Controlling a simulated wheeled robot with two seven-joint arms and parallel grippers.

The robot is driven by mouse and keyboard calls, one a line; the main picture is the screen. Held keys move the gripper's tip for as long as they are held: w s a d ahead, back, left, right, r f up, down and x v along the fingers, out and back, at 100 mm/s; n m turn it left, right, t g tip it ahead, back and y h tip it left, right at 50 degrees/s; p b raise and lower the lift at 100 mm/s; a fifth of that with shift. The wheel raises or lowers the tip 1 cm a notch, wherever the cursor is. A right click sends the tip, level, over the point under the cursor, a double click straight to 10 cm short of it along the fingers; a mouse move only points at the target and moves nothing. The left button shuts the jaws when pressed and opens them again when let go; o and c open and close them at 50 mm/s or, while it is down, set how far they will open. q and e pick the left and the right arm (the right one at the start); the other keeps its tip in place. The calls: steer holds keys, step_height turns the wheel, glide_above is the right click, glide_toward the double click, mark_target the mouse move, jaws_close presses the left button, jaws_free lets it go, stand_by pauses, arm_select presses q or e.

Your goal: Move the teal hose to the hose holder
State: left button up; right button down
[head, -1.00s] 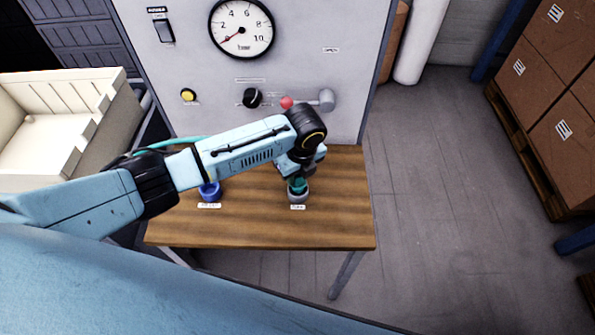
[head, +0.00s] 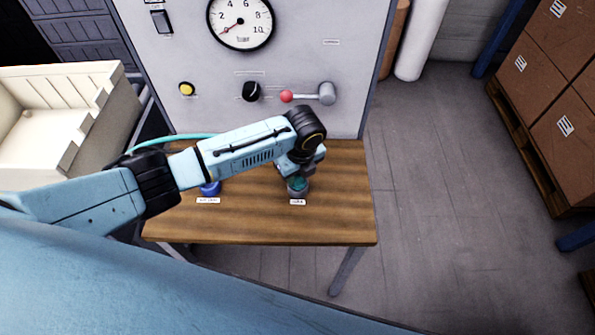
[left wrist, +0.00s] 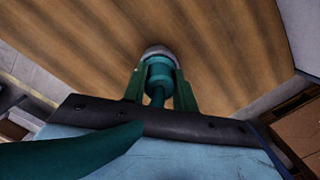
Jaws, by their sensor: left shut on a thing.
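The teal hose (head: 180,138) runs behind my left arm, and its near part shows large in the left wrist view (left wrist: 75,155). Its teal end piece (left wrist: 158,76) is between the two fingers of my left gripper (left wrist: 159,88), which is shut on it. In the head view the teal end (head: 297,184) is at the mouth of a grey round holder (head: 299,194) on the wooden table. The holder's grey rim (left wrist: 158,50) shows just beyond the end piece. How deep the end sits in it cannot be told. My right gripper is not in view.
A blue round holder (head: 210,189) stands left on the table (head: 250,225), partly under my arm. Behind is a grey panel with a gauge (head: 240,22), a black knob (head: 251,91) and a red-tipped lever (head: 305,96). A cream crate (head: 60,120) is at left.

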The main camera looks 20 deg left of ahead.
arm_select(q)
steer(key=shift+f, duration=0.1)
steer(key=o, duration=1.1)
step_height(320, 180, up, 13)
steer(key=s+d+p, duration=0.1)
steer(key=shift+d+r, duration=0.15)
steer(key=shift+r, duration=0.05)
